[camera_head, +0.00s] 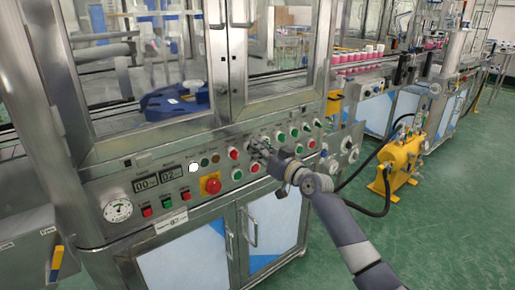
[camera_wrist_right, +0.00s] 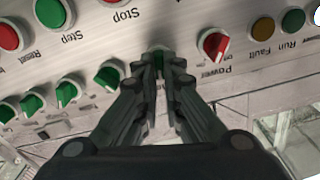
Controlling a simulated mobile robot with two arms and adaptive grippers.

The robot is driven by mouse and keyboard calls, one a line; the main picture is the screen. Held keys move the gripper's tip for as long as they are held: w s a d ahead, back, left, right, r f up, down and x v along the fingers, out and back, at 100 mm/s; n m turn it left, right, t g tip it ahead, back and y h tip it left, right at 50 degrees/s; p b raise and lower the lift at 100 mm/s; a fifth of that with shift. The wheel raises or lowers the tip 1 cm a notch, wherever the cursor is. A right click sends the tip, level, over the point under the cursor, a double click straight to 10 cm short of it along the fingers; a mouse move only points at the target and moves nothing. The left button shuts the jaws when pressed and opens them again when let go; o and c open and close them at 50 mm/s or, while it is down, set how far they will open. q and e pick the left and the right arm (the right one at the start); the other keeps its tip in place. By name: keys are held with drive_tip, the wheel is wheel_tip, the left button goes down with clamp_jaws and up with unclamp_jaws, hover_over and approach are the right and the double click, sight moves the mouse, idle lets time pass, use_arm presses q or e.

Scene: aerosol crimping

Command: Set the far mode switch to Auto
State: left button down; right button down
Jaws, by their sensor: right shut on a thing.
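The control panel (camera_head: 222,170) runs along the front of the steel machine and carries several knobs and buttons. My right gripper (camera_head: 259,146) reaches it from the lower right. In the right wrist view, my right gripper (camera_wrist_right: 159,66) is shut on a green switch knob (camera_wrist_right: 158,55), mostly hidden between the fingertips. A red Power switch (camera_wrist_right: 213,45) is beside it. A row of green switches (camera_wrist_right: 110,76) continues to the left there. I cannot read the Auto label or the held knob's setting. My left gripper is not in view.
A red emergency stop on a yellow plate (camera_head: 211,184), digital displays (camera_head: 160,175) and a gauge (camera_head: 117,210) sit left of my gripper. Cabinet doors (camera_head: 262,230) are below the panel. A yellow machine with hoses (camera_head: 400,158) stands right, on open green floor.

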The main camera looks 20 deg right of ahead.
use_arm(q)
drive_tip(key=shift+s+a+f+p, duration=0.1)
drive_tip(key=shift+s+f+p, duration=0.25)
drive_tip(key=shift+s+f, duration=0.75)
use_arm(e)
drive_tip(key=shift+d+f+m, duration=0.1)
drive_tip(key=shift+m, duration=1.5)
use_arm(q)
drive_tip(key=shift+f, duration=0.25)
use_arm(e)
drive_tip(key=c, duration=1.7)
unclamp_jaws()
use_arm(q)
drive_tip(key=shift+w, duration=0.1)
use_arm(e)
drive_tip(key=v, duration=1.2)
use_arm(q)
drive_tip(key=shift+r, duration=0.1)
